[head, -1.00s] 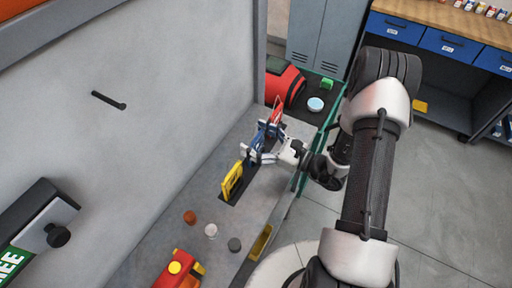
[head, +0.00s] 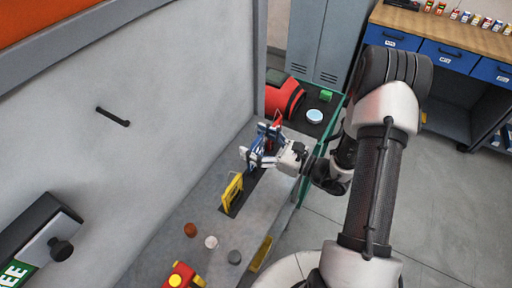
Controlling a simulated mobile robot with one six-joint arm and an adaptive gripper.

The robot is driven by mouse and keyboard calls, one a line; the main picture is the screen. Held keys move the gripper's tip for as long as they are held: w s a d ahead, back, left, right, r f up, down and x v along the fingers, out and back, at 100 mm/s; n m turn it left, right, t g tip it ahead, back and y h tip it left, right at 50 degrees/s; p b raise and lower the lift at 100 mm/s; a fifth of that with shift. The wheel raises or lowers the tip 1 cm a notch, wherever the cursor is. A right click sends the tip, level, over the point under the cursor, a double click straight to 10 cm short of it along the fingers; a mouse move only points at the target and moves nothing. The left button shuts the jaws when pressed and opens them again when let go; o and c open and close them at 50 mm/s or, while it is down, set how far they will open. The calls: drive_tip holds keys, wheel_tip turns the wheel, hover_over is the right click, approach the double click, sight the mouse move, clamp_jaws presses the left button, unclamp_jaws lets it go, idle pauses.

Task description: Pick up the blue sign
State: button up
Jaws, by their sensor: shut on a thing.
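The blue sign (head: 258,153) stands on edge in a row of signs on the grey shelf, between a yellow sign (head: 232,188) on the near side and a red sign (head: 277,121) behind it. My gripper (head: 265,157) reaches in from the right and is shut on the blue sign. The fingers cover part of the sign. I cannot tell whether its lower edge touches the dark base strip (head: 234,208).
A red cylinder (head: 284,98) lies behind the signs. A green block (head: 326,96) and a light blue disc (head: 314,116) are near it. Several small round pieces and a red-and-yellow object (head: 180,277) lie in front. A grey wall panel (head: 180,90) rises at left.

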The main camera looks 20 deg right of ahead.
wheel_tip(320, 180, up, 16)
drive_tip(key=p, duration=0.3)
drive_tip(key=shift+f+p, duration=0.2)
drive_tip(key=shift+p, duration=0.1)
